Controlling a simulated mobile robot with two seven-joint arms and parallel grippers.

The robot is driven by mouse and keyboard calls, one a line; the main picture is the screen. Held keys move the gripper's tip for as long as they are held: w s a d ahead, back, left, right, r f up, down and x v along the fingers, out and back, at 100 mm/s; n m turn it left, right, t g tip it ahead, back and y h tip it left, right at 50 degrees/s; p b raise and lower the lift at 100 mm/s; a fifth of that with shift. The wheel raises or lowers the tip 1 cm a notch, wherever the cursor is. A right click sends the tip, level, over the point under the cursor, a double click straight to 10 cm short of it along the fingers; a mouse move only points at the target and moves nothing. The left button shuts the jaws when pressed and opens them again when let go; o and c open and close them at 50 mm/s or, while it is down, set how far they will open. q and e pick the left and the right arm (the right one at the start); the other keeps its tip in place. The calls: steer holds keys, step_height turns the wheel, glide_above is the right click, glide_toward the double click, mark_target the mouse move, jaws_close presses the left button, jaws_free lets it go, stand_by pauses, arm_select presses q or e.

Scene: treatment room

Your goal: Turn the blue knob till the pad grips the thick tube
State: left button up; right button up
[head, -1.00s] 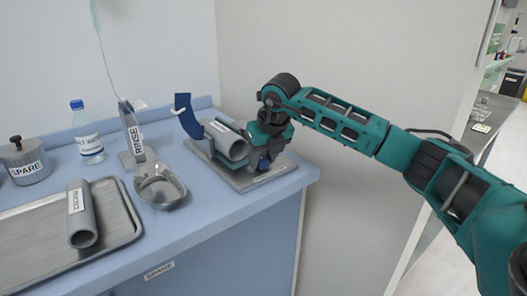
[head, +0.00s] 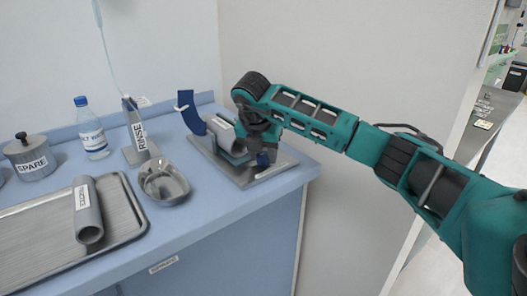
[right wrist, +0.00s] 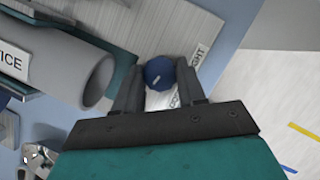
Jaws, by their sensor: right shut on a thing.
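The blue knob (head: 263,159) sits at the front of a grey base plate (head: 285,162) on the counter. In the right wrist view the knob (right wrist: 159,72) is between the two fingers of my right gripper (right wrist: 158,88), which is shut on it. The thick grey tube (head: 220,133) lies in the clamp beside the knob; its open end (right wrist: 97,80) shows in the wrist view. A teal pad or jaw (right wrist: 122,68) runs along the tube's side. I cannot tell whether it touches the tube. My right gripper (head: 262,148) partly hides the clamp. My left gripper is not in view.
A dark blue curved piece (head: 190,112) stands behind the clamp. To the left are a RINSE stand (head: 138,140), a metal bowl (head: 163,182), a bottle (head: 92,128), a SPARE pot (head: 29,159) and a tray (head: 125,205) with another grey tube (head: 87,210). A wall is close on the right.

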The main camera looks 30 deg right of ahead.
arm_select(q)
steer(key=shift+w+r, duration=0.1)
arm_select(e)
steer(key=shift+m, duration=0.3)
steer(key=o, duration=1)
steer(key=shift+o, duration=0.2)
arm_select(q)
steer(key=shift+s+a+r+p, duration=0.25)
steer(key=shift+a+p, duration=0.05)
steer(key=shift+p, duration=0.55)
arm_select(e)
steer(key=v, duration=1.3)
steer(key=shift+w, duration=0.1)
